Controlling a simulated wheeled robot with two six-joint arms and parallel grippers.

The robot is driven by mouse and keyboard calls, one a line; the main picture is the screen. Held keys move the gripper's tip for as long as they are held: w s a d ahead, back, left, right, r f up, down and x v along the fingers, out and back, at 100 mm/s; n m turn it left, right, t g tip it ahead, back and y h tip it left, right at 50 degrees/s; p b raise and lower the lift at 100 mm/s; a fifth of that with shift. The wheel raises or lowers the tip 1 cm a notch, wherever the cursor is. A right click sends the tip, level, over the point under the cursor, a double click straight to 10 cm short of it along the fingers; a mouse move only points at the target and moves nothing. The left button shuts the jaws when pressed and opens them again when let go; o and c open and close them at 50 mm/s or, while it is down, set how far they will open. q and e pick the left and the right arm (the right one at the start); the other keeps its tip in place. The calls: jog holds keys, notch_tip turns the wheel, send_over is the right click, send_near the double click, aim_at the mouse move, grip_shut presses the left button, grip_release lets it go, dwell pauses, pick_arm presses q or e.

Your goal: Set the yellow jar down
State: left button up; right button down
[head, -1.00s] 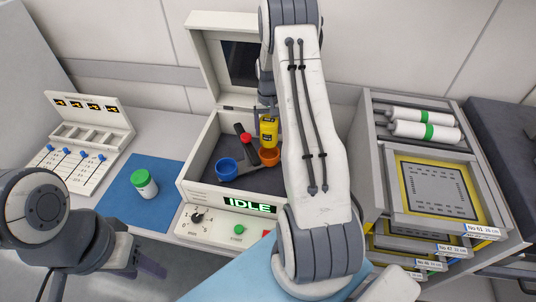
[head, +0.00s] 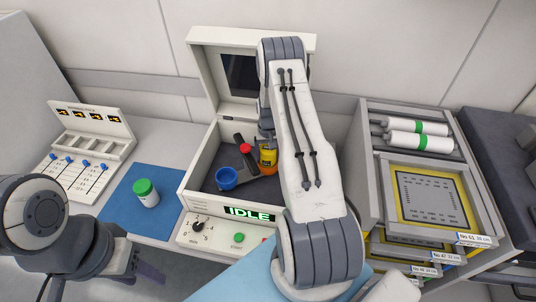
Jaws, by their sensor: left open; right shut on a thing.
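The yellow jar (head: 268,158) is upright inside the open white machine (head: 262,38). My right gripper (head: 267,142) is shut on it from above, partly hidden by my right arm. The jar's lower end is at the orange cup (head: 268,171), of which only a little shows; whether the jar rests on its bottom cannot be told. A blue cup (head: 226,178) sits to the left, and a part with a red top (head: 245,148) stands between them. My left gripper (head: 150,272) is open and empty at the lower left, below the blue mat.
A white jar with a green lid (head: 146,192) stands on the blue mat (head: 118,213). A panel with blue sliders (head: 80,170) is at the left. The machine's display (head: 250,214) reads IDLE. A rack (head: 371,190) with white rolls and framed trays stands at the right.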

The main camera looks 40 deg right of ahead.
grip_release()
